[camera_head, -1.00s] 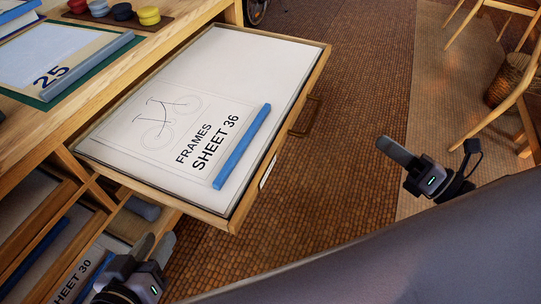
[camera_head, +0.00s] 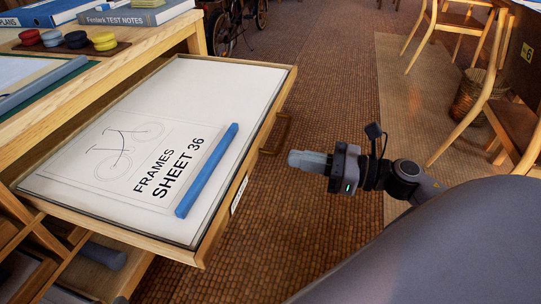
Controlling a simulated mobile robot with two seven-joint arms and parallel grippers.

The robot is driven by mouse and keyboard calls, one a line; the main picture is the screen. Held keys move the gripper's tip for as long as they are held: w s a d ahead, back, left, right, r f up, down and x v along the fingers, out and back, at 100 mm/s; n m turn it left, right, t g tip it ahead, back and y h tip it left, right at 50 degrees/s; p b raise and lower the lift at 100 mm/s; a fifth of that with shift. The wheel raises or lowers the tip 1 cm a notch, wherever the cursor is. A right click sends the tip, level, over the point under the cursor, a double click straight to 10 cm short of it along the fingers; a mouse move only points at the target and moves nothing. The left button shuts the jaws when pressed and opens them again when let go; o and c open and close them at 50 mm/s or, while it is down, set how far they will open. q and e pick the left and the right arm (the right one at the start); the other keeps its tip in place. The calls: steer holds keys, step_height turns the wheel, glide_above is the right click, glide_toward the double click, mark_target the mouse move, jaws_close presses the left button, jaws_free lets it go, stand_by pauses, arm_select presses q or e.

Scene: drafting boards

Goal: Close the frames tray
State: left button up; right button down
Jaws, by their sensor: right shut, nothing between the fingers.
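The frames tray (camera_head: 267,85) is a wide, shallow wooden drawer, pulled out of the wooden cabinet on the left. It holds a white sheet (camera_head: 160,165) marked "FRAMES SHEET 36" with a bicycle drawing, and a blue bar (camera_head: 207,170) lies on it. A handle (camera_head: 277,134) and a small label are on its front face. My right gripper (camera_head: 294,159) is shut and empty, to the right of the tray front, pointing left toward the handle with a visible gap. My left gripper is not clearly in view.
The cabinet top (camera_head: 150,48) at the upper left carries books (camera_head: 140,14), several coloured discs and a board with another bar. Open compartments lie below the tray. Wooden chairs (camera_head: 455,30) and a basket (camera_head: 470,95) stand at the right. The brick floor before the tray is clear.

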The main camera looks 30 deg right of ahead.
mark_target(270, 153)
steer(key=x, duration=0.4)
steer(key=shift+w+a, duration=0.2)
steer(key=shift+w, duration=0.1)
arm_select(q)
steer(key=shift+s+a+b, duration=0.1)
steer(key=shift+a+b, duration=0.2)
arm_select(e)
steer(key=shift+x, duration=0.9)
steer(key=shift+w+a, duration=0.1)
